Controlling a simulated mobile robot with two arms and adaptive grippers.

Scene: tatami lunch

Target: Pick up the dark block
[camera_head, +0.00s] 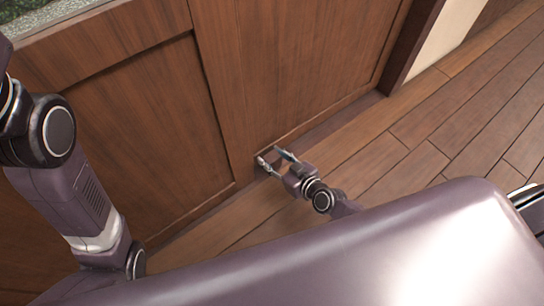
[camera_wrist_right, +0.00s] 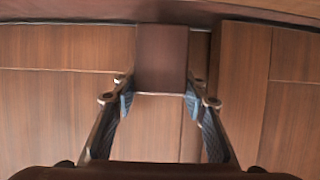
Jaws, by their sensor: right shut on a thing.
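The dark block (camera_wrist_right: 161,58) is a plain dark brown box in the right wrist view, between the fingers of my right gripper (camera_wrist_right: 158,98). The blue-grey finger pads are at its two sides near its lower end, and the gripper is shut on it. In the head view my right gripper (camera_head: 275,158) is low down, close to the foot of the brown wooden panelling. The block is hard to make out there against the dark wood. My left arm comes in at the left of the head view, but its gripper is out of the picture.
The wooden panelling (camera_head: 265,65) stands right beside the right gripper, with a dark base strip (camera_head: 335,122) along its foot. The plank floor (camera_head: 480,110) is clear to the right. A pale wall (camera_head: 445,45) is at the top right.

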